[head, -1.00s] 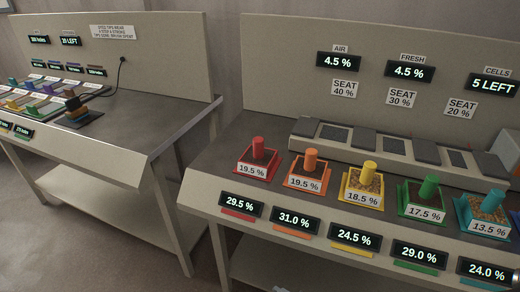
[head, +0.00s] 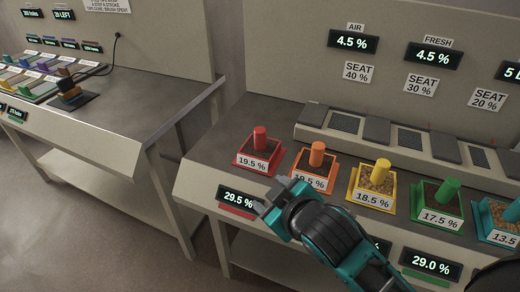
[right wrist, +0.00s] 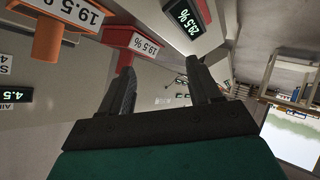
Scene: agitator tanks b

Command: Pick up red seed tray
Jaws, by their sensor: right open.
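The red seed tray (head: 246,160) sits at the left end of the right bench, with an upright red cylindrical handle and a 19.5 % label. It also shows in the right wrist view (right wrist: 128,38), beyond the fingers. My right gripper (head: 272,198) is open and empty, in front of the red tray and slightly right, apart from it. Its two fingers (right wrist: 160,72) stand spread in the right wrist view. My left gripper is not in view.
The orange tray (head: 315,185) stands just right of the red one, partly behind my right gripper. Yellow (head: 371,199) and green (head: 438,216) trays follow. A raised rack of seats (head: 390,135) lies behind. A 29.5 % display (head: 236,196) is on the bench front.

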